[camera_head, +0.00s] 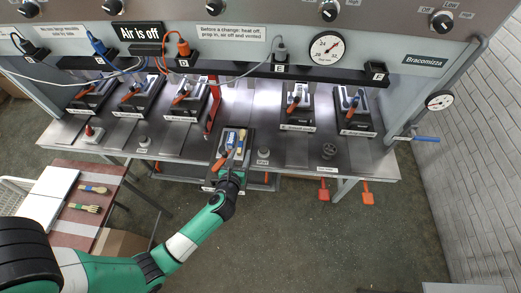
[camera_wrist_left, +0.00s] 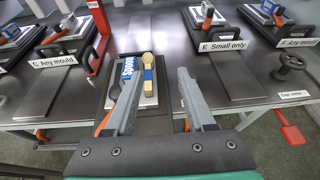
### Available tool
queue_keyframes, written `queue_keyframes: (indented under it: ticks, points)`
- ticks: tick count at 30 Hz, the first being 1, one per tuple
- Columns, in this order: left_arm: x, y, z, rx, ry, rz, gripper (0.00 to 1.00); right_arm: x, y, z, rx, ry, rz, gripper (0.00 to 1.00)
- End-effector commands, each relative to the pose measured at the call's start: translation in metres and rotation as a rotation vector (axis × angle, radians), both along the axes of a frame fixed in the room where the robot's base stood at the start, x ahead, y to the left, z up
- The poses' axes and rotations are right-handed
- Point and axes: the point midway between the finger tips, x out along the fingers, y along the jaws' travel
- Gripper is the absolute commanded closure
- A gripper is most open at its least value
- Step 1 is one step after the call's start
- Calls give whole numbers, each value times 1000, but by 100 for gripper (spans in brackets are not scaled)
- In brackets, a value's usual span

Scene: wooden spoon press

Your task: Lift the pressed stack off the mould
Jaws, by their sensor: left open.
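A pale metal mould plate (camera_wrist_left: 151,98) sits on a dark base on the bench, pulled forward at the bench's front edge. On it lie a blue lettered piece (camera_wrist_left: 127,72) and a wooden spoon-shaped stack (camera_wrist_left: 148,62) with a dark blue band. In the head view the mould (camera_head: 221,143) lies just ahead of my left gripper (camera_head: 236,150). In the left wrist view my left gripper (camera_wrist_left: 157,68) is open, its fingers spread near the mould; the left finger hides part of it. I cannot tell any contact with the stack. My right gripper is not in view.
More moulds with orange handles stand on the bench, including one at "Small only" (camera_head: 297,105) and one at far right (camera_head: 354,112). A red prop (camera_head: 213,105) stands upright left of the mould. A side table (camera_head: 75,190) at left holds a white board and two banded wooden pieces.

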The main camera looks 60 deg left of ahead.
Motion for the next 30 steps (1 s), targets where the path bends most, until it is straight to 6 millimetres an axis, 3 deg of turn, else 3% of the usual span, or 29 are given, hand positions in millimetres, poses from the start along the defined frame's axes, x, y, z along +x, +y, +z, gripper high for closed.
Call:
queue_keyframes:
  ticks: [1, 3, 10, 18, 25, 30]
  points:
    - [-19, 3, -37, -6, 39, 15, 45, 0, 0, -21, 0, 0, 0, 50]
    - [-32, 6, -52, -11, 60, 29, 45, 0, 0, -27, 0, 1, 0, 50]
    - [-27, 13, -50, -8, 56, 36, 45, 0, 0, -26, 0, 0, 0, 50]
    - [3, 47, -69, -6, 54, 35, 45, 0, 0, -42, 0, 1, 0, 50]
    - [10, 54, -72, -6, 55, 32, 45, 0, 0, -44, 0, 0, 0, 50]
    - [27, 68, -86, -5, 54, 34, 45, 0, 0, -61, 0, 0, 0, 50]
